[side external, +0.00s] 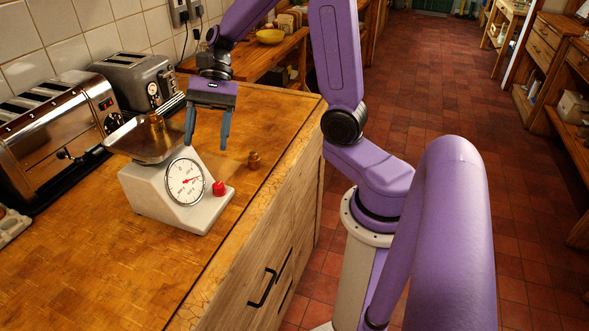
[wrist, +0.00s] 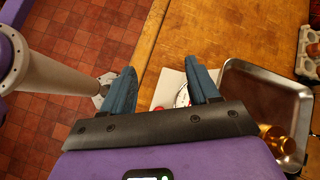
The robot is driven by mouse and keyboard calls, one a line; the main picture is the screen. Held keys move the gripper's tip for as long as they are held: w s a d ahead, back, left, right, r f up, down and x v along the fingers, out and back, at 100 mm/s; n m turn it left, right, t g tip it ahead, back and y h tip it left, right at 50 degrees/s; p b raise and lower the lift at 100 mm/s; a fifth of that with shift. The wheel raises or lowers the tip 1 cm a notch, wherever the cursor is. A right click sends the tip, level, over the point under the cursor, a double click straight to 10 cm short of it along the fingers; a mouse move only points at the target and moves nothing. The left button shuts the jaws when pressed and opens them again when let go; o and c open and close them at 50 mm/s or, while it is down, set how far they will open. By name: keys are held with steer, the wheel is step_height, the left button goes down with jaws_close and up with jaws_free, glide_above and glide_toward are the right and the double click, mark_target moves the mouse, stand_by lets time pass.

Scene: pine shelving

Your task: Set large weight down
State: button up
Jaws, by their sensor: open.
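The larger brass weight (side external: 155,133) stands on the metal pan (side external: 125,141) of a white kitchen scale (side external: 160,200). It also shows on the pan in the wrist view (wrist: 275,139), at the lower right. A smaller brass weight (side external: 254,160) stands on the counter to the right of the scale. My gripper (side external: 207,146) points down with its two blue fingers apart and nothing between them. It is above and behind the scale's dial, to the right of the larger weight and apart from it. The open fingers also show in the wrist view (wrist: 160,66).
The scale has a round dial (side external: 186,182) and a red knob (side external: 218,188). A chrome toaster (side external: 55,125) and a grey toaster (side external: 140,82) stand along the tiled wall. The wooden counter (side external: 90,270) is clear in front of the scale. Its edge lies right of the small weight.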

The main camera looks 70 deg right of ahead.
steer(key=s+f+n+t+h, duration=0.2)
steer(key=s+n+h, duration=0.6)
steer(key=s+n, duration=1)
steer(key=f+n, duration=0.1)
steer(key=n, duration=0.5)
steer(key=shift+s+a+f, duration=0.25)
steer(key=shift+s+a, duration=0.1)
